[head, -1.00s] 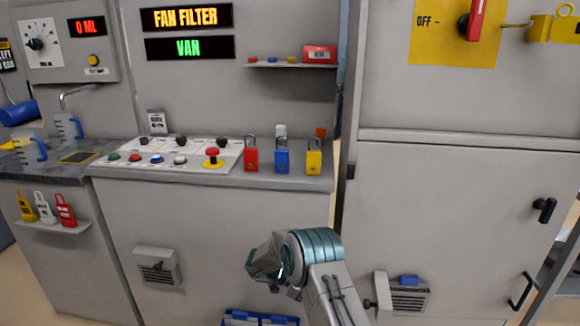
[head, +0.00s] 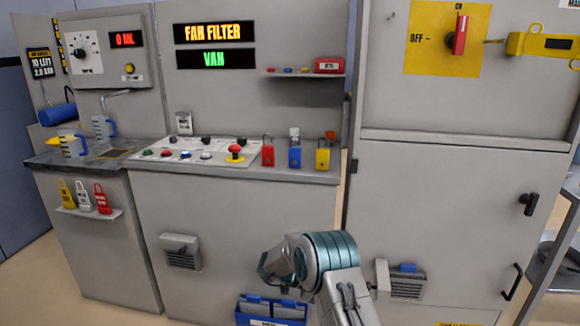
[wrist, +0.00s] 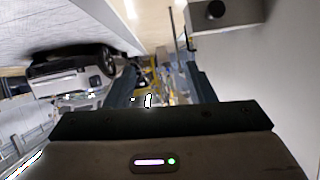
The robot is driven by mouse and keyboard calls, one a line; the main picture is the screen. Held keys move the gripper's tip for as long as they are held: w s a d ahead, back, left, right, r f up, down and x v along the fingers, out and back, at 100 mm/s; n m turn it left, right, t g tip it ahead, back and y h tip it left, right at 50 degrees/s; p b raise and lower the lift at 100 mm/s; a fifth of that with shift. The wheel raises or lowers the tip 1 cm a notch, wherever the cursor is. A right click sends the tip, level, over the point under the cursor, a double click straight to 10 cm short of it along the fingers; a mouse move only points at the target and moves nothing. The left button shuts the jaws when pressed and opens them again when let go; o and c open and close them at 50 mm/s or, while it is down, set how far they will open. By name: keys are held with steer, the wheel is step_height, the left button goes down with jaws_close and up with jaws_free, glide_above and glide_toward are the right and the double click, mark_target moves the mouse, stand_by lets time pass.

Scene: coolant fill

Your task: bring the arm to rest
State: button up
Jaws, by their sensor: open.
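My arm reaches up from the bottom of the head view, its teal-banded joint and silver links in front of the grey cabinet fronts. In the head view I cannot make out the fingers. In the wrist view my gripper (wrist: 160,72) shows two dark fingers standing apart with nothing clearly held between them. A pale wall or panel lies close to the right in that view, with a dark round fitting on a grey box (wrist: 212,14).
The grey counter (head: 285,176) carries a button panel (head: 190,152), red, blue and yellow padlocks (head: 295,157) and jugs (head: 73,147). A blue bin (head: 255,312) stands low beside my arm. A tall cabinet (head: 450,200) with a red switch handle (head: 460,35) stands right. Floor shows at lower left.

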steer(key=w+r+n+t+y+p, duration=0.2)
steer(key=w+r+t, duration=0.3)
steer(key=r, duration=0.5)
steer(key=w+r+n+t+y+p, duration=0.25)
steer(key=w+r+t, duration=0.2)
steer(key=r, duration=0.55)
steer(key=s+a+r+n+t+y+p, duration=0.1)
steer(key=a+r+n+t+y+p, duration=0.15)
steer(key=r, duration=0.45)
steer(key=s+a+r+n+t+y+p, duration=0.1)
steer(key=s+r+n+t+y, duration=0.15)
steer(key=r, duration=0.35)
steer(key=s+a+r+n+g+y+p, duration=0.1)
steer(key=s+r+n+g+y+p, duration=0.2)
steer(key=s, duration=0.5)
steer(key=s+a+r+n+g+y+p, duration=0.1)
steer(key=s+r+n+g+y+p, duration=0.15)
steer(key=s+n, duration=0.4)
steer(key=s+d+g+h+p, duration=0.1)
steer(key=s+d+g, duration=0.1)
steer(key=s, duration=1)
steer(key=s+d+f+g+h+p, duration=0.1)
steer(key=s+d, duration=0.4)
steer(key=s, duration=0.7)
steer(key=g+p, duration=0.1)
steer(key=g, duration=0.1)
steer(key=shift+s+d+n+g+p, duration=0.25)
steer(key=shift+s+n+g+p, duration=0.05)
steer(key=shift+c, duration=1.4)
steer(key=shift+a, duration=0.15)
